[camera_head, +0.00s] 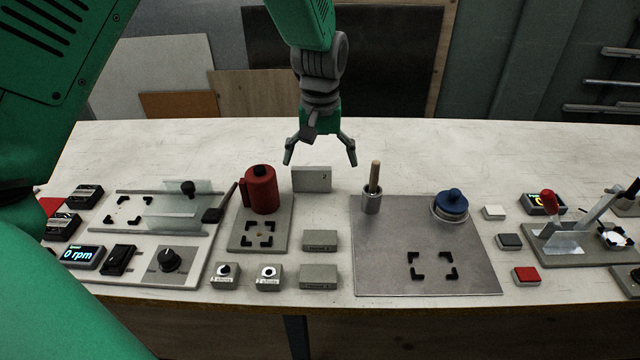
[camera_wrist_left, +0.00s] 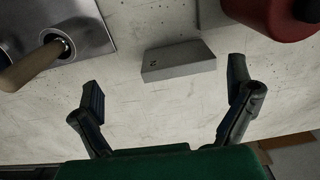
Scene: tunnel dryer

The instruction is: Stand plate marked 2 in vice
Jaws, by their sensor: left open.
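My left gripper (camera_head: 320,163) is open and empty, just behind and above the plate in the head view. In the left wrist view its fingers (camera_wrist_left: 165,97) are spread wide, with the plate beyond them and apart. I cannot tell for sure which fixture is the vice; a clamp-like device with a red-tipped lever (camera_head: 567,238) stands at the right. My right gripper is not in view.
A red canister (camera_head: 261,190) stands close to the plate's left. To its right, a metal sheet (camera_head: 400,270) bears a wooden-handled tool in a cup (camera_head: 372,190) and a blue-lidded pot (camera_head: 450,205). Two grey blocks (camera_head: 320,241) (camera_head: 318,277) lie in front. The bench behind is clear.

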